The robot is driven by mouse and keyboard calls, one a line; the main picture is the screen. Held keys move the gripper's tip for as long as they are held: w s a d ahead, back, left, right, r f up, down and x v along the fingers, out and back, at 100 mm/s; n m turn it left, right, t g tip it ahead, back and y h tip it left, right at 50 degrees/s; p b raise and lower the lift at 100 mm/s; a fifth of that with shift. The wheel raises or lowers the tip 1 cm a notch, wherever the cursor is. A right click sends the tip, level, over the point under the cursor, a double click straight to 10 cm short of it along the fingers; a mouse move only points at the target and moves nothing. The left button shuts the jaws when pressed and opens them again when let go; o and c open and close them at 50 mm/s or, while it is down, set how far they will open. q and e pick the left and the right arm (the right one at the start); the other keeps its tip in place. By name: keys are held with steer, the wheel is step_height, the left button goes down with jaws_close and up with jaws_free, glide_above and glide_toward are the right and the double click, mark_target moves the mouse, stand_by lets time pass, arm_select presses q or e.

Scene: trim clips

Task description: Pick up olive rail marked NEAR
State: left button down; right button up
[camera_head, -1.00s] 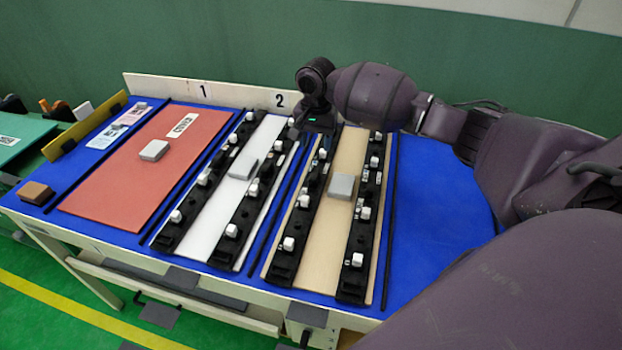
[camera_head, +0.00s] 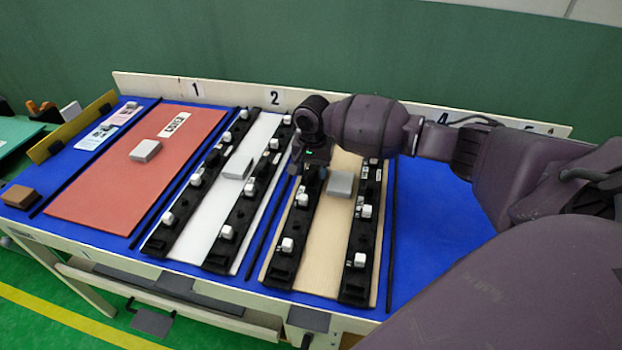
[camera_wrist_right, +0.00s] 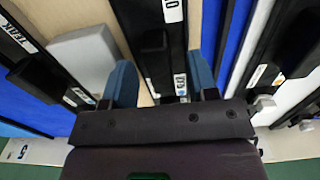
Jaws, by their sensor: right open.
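No rail looks clearly olive, and I cannot read NEAR on any. Two dark rails with white clips lie on the tan board (camera_head: 317,265), one at its left edge (camera_head: 290,243) and one at its right (camera_head: 361,230). My right gripper (camera_head: 311,168) is over the upper part of the left-edge rail and hides some of it. In the right wrist view, my gripper's blue fingertips (camera_wrist_right: 161,80) are apart, with a dark labelled rail (camera_wrist_right: 158,45) between them in the picture. I cannot tell how far above it they are. My left gripper is not in view.
A grey block (camera_head: 341,183) sits on the tan board close to the gripper. A white board (camera_head: 216,213) with two more dark clip rails and a grey block lies left. A red board (camera_head: 135,175) lies further left. The blue table surface (camera_head: 430,210) is clear at right.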

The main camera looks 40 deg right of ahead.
steer(key=shift+f, duration=0.5)
steer(key=shift+r, duration=0.1)
jaws_close()
